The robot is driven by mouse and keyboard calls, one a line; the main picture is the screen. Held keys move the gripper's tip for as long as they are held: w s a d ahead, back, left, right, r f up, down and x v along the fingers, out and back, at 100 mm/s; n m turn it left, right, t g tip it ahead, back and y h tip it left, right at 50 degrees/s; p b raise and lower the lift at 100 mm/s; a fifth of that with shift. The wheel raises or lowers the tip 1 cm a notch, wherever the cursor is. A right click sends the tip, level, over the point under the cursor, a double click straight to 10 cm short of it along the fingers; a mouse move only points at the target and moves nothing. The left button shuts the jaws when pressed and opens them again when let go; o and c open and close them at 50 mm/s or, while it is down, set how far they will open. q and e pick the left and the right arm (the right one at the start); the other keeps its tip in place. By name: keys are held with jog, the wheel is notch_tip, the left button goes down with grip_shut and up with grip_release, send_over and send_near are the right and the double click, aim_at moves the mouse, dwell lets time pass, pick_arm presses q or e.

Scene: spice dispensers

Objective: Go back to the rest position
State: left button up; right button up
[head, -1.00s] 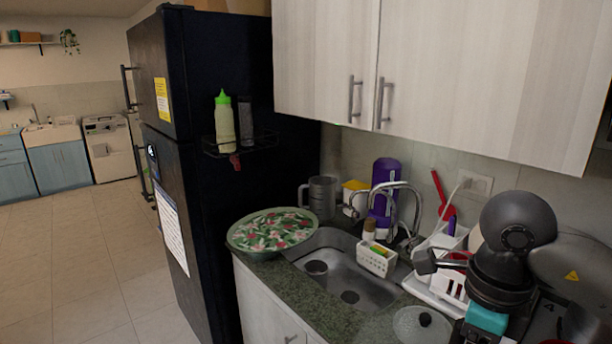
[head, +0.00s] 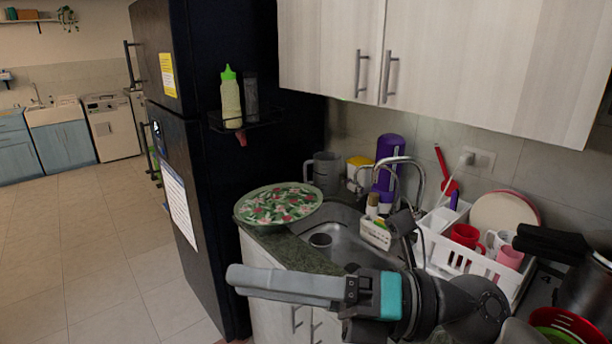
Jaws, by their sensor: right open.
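My right gripper (head: 236,281) reaches in from the lower right, in front of the counter. Its grey fingers point left past the counter's front edge, beyond a teal band on the wrist. The fingers overlap from this angle, so the gap between them is hard to see; the gripper is open and I see nothing held in it. My right arm hides part of the sink and counter. My left gripper is not in view.
A patterned round tray (head: 278,204) sits by the black fridge (head: 225,190). A white dish rack (head: 458,258) with red and pink cups stands right. Cabinets (head: 440,70) hang above. The floor at left is clear.

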jog(key=w+d+r+m+t+h, duration=0.1)
jog(key=w+d+m+t+h, duration=0.3)
jog(key=m+t, duration=0.65)
jog(key=w+d+r+m+t+h, duration=0.2)
jog(key=w+d+m+t, duration=0.35)
jog(key=m+t, duration=0.45)
jog(key=d+f+m+g+h, duration=0.3)
jog(key=d+f+m+h, duration=0.2)
jog(key=f+m+h, duration=0.4)
jog(key=d+f+m+g+h, duration=0.3)
jog(key=d+f+m+h, duration=0.3)
jog(key=f, duration=0.4)
jog(key=s+f+m+g+y, duration=0.1)
jog(key=s+f+m+g, duration=0.4)
jog(key=s+f+g, duration=1.05)
jog(key=s+f+t+b, duration=0.1)
jog(key=s+f+b, duration=0.2)
jog(key=f, duration=1.3)
jog(key=s+f+t+b, duration=0.2)
jog(key=s+f+b, duration=0.1)
jog(key=f, duration=1.2)
jog(key=s+d+f+g+b, duration=0.1)
jog(key=s+f+b, duration=0.4)
jog(key=s+f, duration=0.9)
notch_tip(320, 180, down, 4)
jog(key=shift+d+r+g, duration=0.1)
jog(key=shift+d+g, duration=0.2)
jog(key=shift+d, duration=0.35)
